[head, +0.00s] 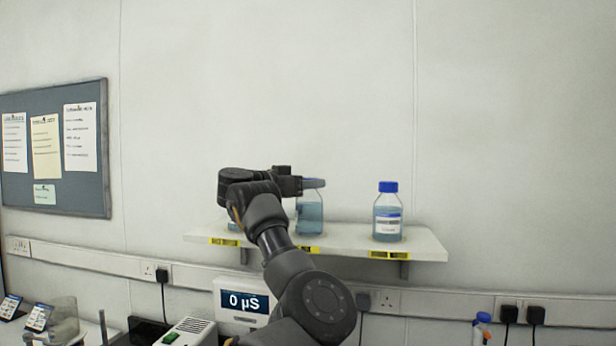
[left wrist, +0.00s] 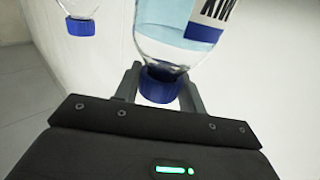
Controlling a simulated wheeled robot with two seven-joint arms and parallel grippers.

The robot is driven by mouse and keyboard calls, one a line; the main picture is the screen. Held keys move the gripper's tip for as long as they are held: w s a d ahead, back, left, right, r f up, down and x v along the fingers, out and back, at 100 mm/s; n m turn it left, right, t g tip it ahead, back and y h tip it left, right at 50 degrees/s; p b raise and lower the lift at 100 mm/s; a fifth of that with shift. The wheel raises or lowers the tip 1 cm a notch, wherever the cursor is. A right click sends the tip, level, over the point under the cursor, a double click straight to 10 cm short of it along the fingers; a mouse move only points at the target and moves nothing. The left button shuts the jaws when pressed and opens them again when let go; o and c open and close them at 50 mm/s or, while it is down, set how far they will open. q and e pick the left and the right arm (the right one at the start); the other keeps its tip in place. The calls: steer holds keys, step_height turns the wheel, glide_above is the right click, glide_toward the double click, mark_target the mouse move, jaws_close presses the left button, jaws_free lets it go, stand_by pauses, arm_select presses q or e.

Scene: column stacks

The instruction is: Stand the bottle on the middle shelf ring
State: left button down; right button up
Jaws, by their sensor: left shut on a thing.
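My left gripper (head: 306,184) is shut on the blue cap of a clear bottle with pale blue liquid (head: 310,212). In the left wrist view the two fingers (left wrist: 158,88) sit either side of the cap, and the held bottle (left wrist: 178,38) has a white and blue label. The bottle is upright over the middle part of the white wall shelf (head: 345,240), its base at or very near the shelf top; I cannot tell if it touches. The middle shelf ring cannot be made out. My right gripper is not in view.
A blue-capped bottle (head: 388,214) stands at the shelf's right. Another bottle (head: 235,226) is mostly hidden behind my arm at the left. Yellow labels mark the shelf's front edge. A meter reading 0 µS (head: 243,301) is below. One other bottle (left wrist: 80,20) shows in the wrist view.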

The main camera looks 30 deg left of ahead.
arm_select(q)
steer(key=shift+s+d, duration=0.1)
steer(key=shift+f, duration=0.1)
steer(key=shift+f+b, duration=0.1)
steer(key=shift+b, duration=0.25)
steer(key=c, duration=0.8)
jaws_free()
steer(key=shift+c, duration=0.2)
